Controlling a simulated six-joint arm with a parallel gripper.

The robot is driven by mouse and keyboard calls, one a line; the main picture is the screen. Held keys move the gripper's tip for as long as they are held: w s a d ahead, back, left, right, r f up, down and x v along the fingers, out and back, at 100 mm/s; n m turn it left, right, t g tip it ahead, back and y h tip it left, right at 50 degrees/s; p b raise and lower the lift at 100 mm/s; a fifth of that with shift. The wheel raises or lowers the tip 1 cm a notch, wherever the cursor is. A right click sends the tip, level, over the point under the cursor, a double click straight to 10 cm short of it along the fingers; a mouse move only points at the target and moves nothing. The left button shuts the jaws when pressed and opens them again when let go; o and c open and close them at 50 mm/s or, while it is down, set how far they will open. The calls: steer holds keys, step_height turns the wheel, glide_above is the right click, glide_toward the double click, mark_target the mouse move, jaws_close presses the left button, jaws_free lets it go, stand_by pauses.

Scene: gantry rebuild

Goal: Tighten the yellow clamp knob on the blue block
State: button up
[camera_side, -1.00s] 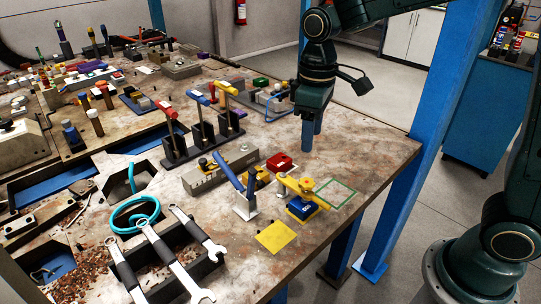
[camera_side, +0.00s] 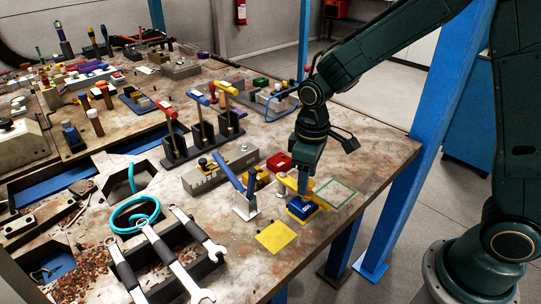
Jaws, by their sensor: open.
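The blue block (camera_side: 302,208) sits near the front right part of the bench, with a yellow clamp (camera_side: 287,182) over it. The fingers hide most of the knob. My gripper is open; whether the fingers touch the knob cannot be told from this side.
A blue-handled clamp (camera_side: 240,190) stands close on the left, with a red block (camera_side: 279,162) behind. A yellow square (camera_side: 276,237) and a green outlined square (camera_side: 335,193) lie on flat bench. Wrenches (camera_side: 176,262) lie front left.

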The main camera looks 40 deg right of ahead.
steer(key=c, duration=0.8)
steer(key=shift+m, duration=0.3)
steer(key=shift+m, duration=1.5)
steer(key=o, duration=0.8)
steer(key=shift+r, duration=0.1)
